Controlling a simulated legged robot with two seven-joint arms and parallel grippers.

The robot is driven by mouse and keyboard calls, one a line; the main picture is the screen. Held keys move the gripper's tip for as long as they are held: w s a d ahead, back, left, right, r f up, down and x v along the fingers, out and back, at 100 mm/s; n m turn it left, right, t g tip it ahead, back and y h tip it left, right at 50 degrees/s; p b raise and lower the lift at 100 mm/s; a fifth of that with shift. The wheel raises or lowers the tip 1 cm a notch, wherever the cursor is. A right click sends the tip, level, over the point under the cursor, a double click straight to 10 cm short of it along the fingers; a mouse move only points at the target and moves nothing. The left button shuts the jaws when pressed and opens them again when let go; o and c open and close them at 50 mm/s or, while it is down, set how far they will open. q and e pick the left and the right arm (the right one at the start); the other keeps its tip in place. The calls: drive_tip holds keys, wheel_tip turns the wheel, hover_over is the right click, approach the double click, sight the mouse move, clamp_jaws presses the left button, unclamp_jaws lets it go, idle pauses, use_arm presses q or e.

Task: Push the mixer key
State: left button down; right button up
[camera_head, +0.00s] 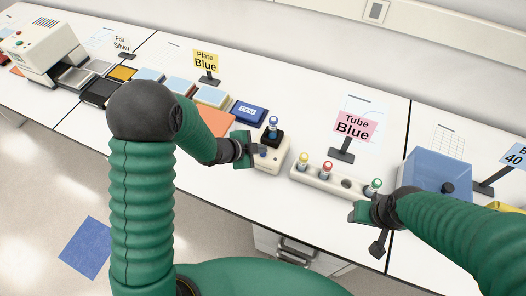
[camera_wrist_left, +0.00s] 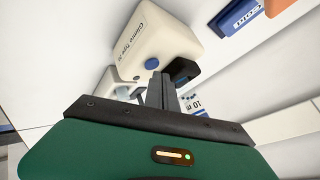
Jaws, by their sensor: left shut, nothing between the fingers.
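The mixer (camera_head: 272,157) is a small cream box on the bench with a black holder on top and a blue-capped tube (camera_head: 273,126) upright in it. In the left wrist view the mixer (camera_wrist_left: 150,38) fills the upper middle, with a round blue key (camera_wrist_left: 152,63) on its face. My left gripper (camera_head: 257,150) is at the mixer's left side. Its grey fingers (camera_wrist_left: 160,80) are shut and empty, with tips close to the blue key; I cannot tell whether they touch it. My right gripper (camera_head: 362,212) is by the tube rack, its fingers unclear.
A white tube rack (camera_head: 314,181) with red-, yellow- and green-capped tubes stands right of the mixer. A blue box (camera_head: 250,112) and an orange pad (camera_head: 216,125) lie left. A "Tube Blue" sign (camera_head: 354,128) stands behind the rack.

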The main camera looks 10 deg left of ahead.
sight(261, 155)
use_arm(q)
wheel_tip(261, 155, up, 6)
drive_tip(key=p, duration=0.5)
drive_tip(key=shift+p, duration=0.4)
